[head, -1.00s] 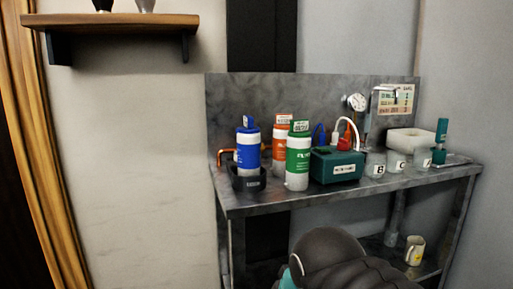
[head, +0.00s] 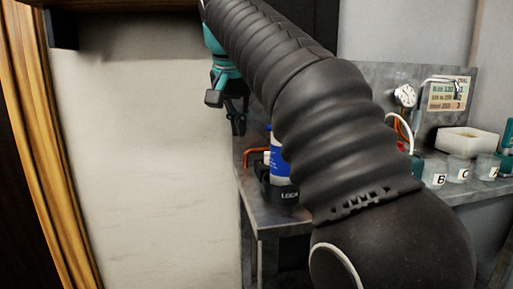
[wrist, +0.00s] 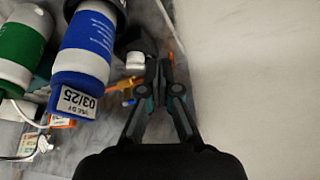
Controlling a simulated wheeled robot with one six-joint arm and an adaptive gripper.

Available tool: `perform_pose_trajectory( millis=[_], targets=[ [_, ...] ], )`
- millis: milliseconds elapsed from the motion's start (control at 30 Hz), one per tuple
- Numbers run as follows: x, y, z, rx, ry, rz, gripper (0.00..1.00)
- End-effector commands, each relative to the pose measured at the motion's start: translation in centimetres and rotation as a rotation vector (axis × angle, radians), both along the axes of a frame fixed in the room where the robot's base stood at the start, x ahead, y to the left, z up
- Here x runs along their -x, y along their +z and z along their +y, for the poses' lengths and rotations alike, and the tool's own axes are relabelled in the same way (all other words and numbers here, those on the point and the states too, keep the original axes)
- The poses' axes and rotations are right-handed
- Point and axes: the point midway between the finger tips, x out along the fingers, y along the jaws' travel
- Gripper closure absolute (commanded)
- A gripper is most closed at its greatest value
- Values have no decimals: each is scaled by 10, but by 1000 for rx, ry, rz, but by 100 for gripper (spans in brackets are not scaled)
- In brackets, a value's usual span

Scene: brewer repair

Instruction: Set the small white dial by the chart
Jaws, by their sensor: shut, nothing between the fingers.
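A round white gauge-like dial (head: 405,95) with a dark needle is on the back panel, just left of the chart (head: 449,93); the chart's print is too small to read. My gripper (head: 238,128) hangs at the left end of the bench, left of the blue bottle and well away from the dial and chart. In the wrist view my gripper (wrist: 160,68) is shut and empty. A small white knob-like part (wrist: 135,59) by a black block shows near its fingertips; I cannot tell what it is.
The blue and white bottle (head: 279,165) stands at the bench's left end, partly hidden by my arm. The wrist view also shows a green bottle (wrist: 22,45). An orange pipe (head: 255,152), lettered jars (head: 437,172) and a white tray (head: 466,141) are on the bench. Bare wall lies left.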

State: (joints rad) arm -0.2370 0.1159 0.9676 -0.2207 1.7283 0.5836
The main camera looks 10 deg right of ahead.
Motion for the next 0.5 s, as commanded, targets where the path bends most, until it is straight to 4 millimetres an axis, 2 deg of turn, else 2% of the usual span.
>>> perform_pose_trajectory(
  millis=[33,100,233,500],
  targets=[
    [-3,2,0,-1,-10,1,100],
    [0,7,-17,7,-73,11,100],
    [0,-1,-29,13,-110,19,100],
    [-14,-43,-42,13,-117,19,100]
  ],
)
